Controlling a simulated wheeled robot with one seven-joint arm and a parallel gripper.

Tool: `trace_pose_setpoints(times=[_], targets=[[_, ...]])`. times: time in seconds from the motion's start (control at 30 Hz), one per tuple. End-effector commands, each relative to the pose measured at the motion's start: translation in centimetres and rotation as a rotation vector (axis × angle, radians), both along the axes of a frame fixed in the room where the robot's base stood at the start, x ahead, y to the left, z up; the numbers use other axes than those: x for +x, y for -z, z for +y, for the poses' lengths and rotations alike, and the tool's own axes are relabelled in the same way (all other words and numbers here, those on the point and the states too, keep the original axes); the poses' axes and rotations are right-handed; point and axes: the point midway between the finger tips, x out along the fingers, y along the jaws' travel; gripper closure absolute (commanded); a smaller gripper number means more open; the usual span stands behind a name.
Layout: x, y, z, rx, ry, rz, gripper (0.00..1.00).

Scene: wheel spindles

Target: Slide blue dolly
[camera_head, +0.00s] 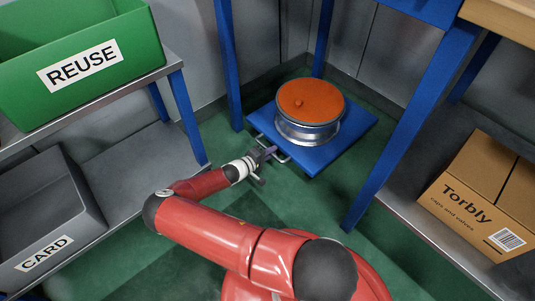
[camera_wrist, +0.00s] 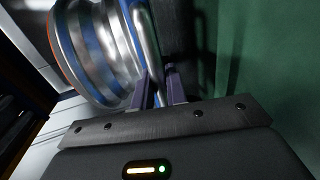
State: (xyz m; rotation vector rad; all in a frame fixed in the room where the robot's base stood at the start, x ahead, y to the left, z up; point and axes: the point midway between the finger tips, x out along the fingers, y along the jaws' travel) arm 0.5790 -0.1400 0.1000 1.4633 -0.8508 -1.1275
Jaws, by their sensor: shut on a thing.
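The blue dolly (camera_head: 335,151) is a flat blue platform on the green floor, under a blue-legged frame near the corner. A silver wheel (camera_head: 302,132) with an orange top (camera_head: 310,101) stands on it. A metal bar handle (camera_head: 285,158) sticks out from the dolly's near left edge. My gripper (camera_head: 269,152) is at this handle, shut on it. In the wrist view, the fingers (camera_wrist: 160,87) close around the bright handle bar (camera_wrist: 146,42), with the silver wheel (camera_wrist: 93,45) just to the left. The dolly's wheels or underside are hidden.
Blue legs (camera_head: 228,65) stand left of the dolly, behind it and at its right (camera_head: 398,125). A shelf with a green REUSE bin (camera_head: 120,62) and a grey CARD bin (camera_head: 70,205) is at left. A Torbly carton (camera_head: 463,205) sits at right. Green floor (camera_head: 320,200) is open before the dolly.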

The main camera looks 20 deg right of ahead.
Motion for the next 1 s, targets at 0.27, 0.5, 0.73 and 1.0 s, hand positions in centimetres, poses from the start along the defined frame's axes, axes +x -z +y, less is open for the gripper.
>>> trace_pose_setpoints(times=[0.27,0.5,0.73,1.0], targets=[[0.3,0.0,-0.3,0.001,-0.003,0.000,1.00],[0.2,0.0,-0.3,0.000,-0.002,0.000,0.68],[0.2,-0.1,-0.2,0.000,-0.002,0.000,0.68],[-0.7,-0.8,2.9,0.001,-0.004,0.000,0.68]])
